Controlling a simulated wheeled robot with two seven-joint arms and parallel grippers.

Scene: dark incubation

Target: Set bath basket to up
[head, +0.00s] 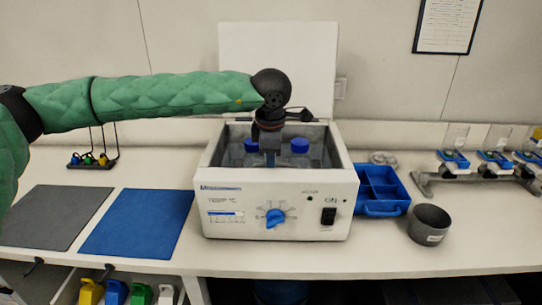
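The white water bath (277,216) stands mid-bench with its lid (277,70) raised behind it. Inside the open tank two blue-capped bottles show, one cap (300,145) to the right of my gripper and one (251,145) to its left. The basket that bears them sits low in the tank and is mostly hidden by the front wall and my gripper. My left arm in a green sleeve reaches in from the left. My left gripper (269,157) points down into the tank between the caps. Its fingertips are too small and dark to read. My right gripper is not in view.
A blue divided tray (382,209) and a grey metal cup (429,224) stand right of the bath. A rack (477,172) is farther right. A blue mat (137,224) and a grey mat (56,218) lie left. A small stand (91,161) is behind them.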

